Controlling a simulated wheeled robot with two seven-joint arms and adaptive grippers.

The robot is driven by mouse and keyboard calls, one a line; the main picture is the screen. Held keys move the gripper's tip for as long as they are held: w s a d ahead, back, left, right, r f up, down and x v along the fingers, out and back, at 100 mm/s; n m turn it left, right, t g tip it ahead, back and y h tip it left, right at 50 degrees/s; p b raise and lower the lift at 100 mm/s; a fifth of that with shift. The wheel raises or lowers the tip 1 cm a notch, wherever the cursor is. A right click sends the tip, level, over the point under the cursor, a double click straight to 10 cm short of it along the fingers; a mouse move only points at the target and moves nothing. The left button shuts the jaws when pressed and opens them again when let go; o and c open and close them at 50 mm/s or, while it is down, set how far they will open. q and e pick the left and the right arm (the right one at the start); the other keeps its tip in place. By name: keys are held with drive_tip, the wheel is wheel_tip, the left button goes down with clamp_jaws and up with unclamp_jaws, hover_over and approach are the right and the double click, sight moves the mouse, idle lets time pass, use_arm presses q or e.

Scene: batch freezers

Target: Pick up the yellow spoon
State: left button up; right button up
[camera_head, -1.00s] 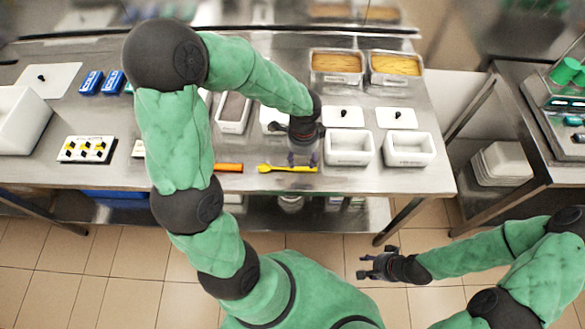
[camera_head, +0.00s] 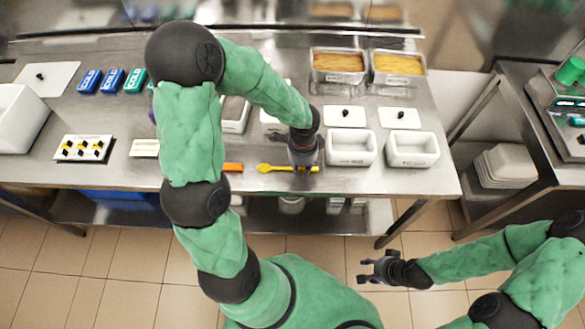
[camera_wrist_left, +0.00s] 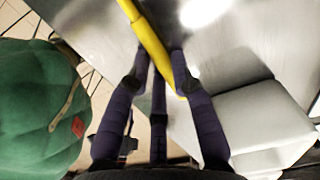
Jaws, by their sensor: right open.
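The yellow spoon (camera_head: 267,168) lies along the front edge of the steel table, its bowl to the left and its handle to the right. My left gripper (camera_head: 306,165) is over the handle part. In the left wrist view, the yellow handle (camera_wrist_left: 147,38) runs diagonally between the dark fingers of my left gripper (camera_wrist_left: 159,57). The fingers are apart, with a gap beside the handle, so they look open around it. My right gripper (camera_head: 374,268) is open and empty, in front of the table above the tiled floor.
White containers (camera_head: 350,148) stand right of my left gripper; one (camera_wrist_left: 265,125) is close to its fingers. An orange object (camera_head: 232,168) lies left of the spoon. Steel pans (camera_head: 338,82) of yellow food stand behind.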

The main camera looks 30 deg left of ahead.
use_arm(q)
clamp_jaws()
